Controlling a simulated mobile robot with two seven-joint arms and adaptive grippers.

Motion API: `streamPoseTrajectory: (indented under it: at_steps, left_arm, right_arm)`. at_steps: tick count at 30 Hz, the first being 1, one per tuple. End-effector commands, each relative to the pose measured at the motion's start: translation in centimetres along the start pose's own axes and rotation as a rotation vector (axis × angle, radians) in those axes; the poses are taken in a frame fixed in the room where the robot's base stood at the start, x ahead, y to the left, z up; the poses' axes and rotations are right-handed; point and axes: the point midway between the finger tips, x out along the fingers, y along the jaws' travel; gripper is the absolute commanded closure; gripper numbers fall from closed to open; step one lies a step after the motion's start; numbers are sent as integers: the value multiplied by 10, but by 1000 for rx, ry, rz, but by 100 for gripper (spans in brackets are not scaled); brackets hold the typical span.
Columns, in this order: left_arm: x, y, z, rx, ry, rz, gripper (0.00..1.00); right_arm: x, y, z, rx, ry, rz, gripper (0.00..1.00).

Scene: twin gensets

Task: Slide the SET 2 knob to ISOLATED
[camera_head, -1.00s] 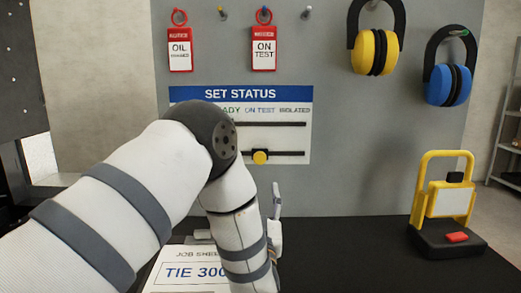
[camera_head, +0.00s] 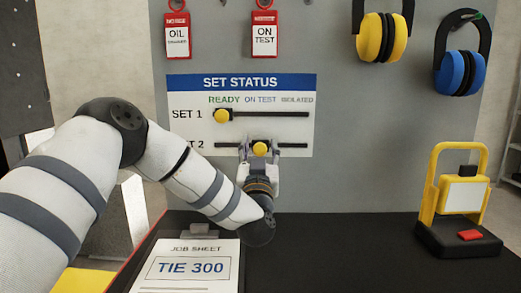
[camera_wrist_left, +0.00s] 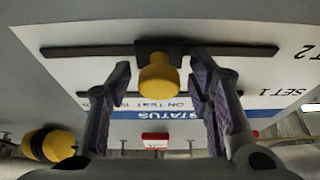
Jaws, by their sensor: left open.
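The SET 2 knob (camera_head: 260,149) is a yellow knob on a dark slider in the lower slot of the SET STATUS panel (camera_head: 300,135). It stands under the ON TEST label (camera_head: 260,100); the ISOLATED label (camera_head: 297,100) is to its right. My left gripper (camera_head: 260,157) is open, with one finger on each side of the knob. In the left wrist view the panel appears upside down, and the knob (camera_wrist_left: 158,76) shows between the fingers, with gaps beside it. My right gripper is not in view.
The SET 1 knob (camera_head: 222,115) sits above, under READY. Red tags (camera_head: 264,38) and yellow and blue ear defenders (camera_head: 381,37) hang higher up. A job sheet (camera_head: 190,268) lies on the dark bench below. A yellow-handled device (camera_head: 461,200) stands at right.

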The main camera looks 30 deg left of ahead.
Motion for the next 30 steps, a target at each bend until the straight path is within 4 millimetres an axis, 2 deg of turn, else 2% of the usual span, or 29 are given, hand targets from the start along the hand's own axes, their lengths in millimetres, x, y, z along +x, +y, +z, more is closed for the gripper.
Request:
streamPoseTrajectory:
  at_steps: [6,8,12,13,17,19,24,30]
  left_arm:
    - [1,0,0,-1,0,1,53]
    - [1,0,0,-1,0,1,64]
    - [1,0,0,-1,0,1,96]
    - [1,0,0,-1,0,1,100]
    - [0,3,0,-1,0,2,100]
    - [1,12,1,1,1,4,100]
    - [0,54,3,1,2,6,100]
    - [0,89,1,0,1,3,100]
  right_arm:
    - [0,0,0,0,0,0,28]
    - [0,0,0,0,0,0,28]
    - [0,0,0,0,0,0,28]
    - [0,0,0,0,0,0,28]
    - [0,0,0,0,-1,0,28]
    - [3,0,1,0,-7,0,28]
    - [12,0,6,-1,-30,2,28]
    - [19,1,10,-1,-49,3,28]
